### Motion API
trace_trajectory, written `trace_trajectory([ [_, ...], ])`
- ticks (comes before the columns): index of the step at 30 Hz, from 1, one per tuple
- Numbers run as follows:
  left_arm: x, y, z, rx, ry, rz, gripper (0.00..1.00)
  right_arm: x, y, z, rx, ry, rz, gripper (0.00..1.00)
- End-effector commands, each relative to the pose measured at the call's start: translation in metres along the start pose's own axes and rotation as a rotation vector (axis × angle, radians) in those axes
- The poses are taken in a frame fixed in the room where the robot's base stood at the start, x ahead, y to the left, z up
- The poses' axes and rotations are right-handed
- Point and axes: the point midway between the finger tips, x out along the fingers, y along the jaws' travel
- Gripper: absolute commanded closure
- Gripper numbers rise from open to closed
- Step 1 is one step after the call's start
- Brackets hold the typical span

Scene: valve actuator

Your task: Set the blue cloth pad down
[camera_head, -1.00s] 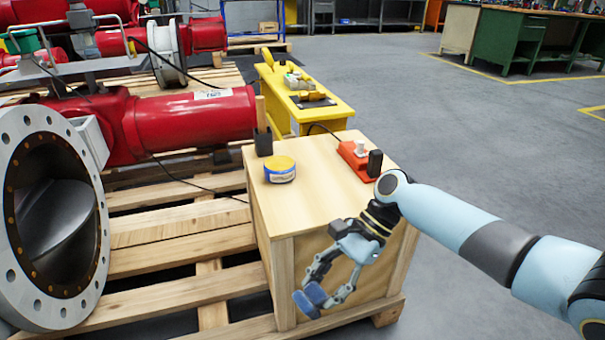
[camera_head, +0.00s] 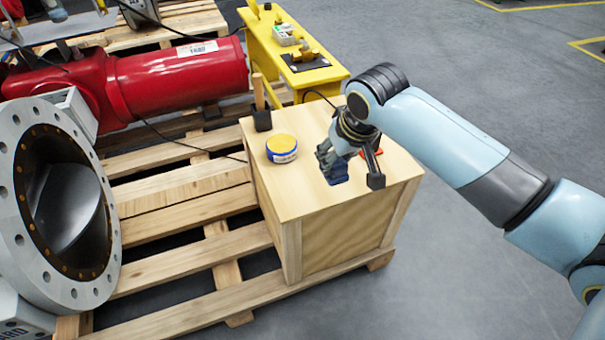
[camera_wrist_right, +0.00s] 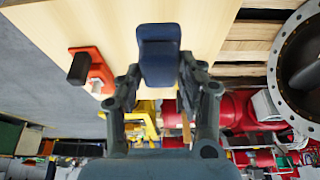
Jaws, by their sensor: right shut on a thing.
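The blue cloth pad (camera_head: 335,170) is dark blue and sits between the fingers of my right gripper (camera_head: 352,172), over the top of the wooden box (camera_head: 300,200). In the right wrist view the pad (camera_wrist_right: 159,55) is gripped between the two fingertips of my right gripper (camera_wrist_right: 160,75), with the wooden top behind it. I cannot tell whether the pad touches the box top. My left gripper is not in view.
A round blue and yellow tin (camera_head: 281,148) and a black holder (camera_head: 262,120) stand on the box's left side. An orange-red item (camera_wrist_right: 92,68) with a black block is partly hidden behind my gripper. A large flanged valve (camera_head: 60,205) stands at left. The front of the box top is clear.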

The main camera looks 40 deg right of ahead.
Motion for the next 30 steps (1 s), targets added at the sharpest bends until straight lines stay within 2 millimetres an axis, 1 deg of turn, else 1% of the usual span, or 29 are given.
trace_trajectory([
  [1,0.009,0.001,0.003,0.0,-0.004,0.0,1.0,0.016,-0.011,-0.005,0.004,-0.002,-0.004,0.88],
  [4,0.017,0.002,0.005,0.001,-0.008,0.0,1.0,0.037,-0.026,-0.017,0.003,-0.002,-0.003,0.88],
  [7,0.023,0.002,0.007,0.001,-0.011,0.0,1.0,0.052,-0.038,-0.026,0.002,-0.002,-0.002,0.88],
  [10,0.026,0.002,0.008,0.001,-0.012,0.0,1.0,0.06,-0.044,-0.032,0.001,-0.003,-0.001,0.88],
  [14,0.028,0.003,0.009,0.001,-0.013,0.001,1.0,0.066,-0.048,-0.034,0.001,-0.003,0.0,0.88],
  [22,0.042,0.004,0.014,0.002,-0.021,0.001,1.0,0.1,-0.047,-0.018,0.001,-0.004,0.001,0.88],
  [23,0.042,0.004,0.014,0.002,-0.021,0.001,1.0,0.101,-0.047,-0.018,0.001,-0.003,0.001,0.88],
  [24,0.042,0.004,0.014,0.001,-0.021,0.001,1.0,0.101,-0.047,-0.019,0.001,-0.002,0.0,0.92],
  [28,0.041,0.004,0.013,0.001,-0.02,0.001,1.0,0.099,-0.047,-0.019,0.001,-0.002,0.0,0.92],
  [29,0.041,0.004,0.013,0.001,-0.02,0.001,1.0,0.099,-0.047,-0.019,0.001,-0.002,0.0,0.61],
  [30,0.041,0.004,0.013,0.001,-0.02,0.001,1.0,0.099,-0.047,-0.019,0.001,-0.002,0.0,0.56],
])
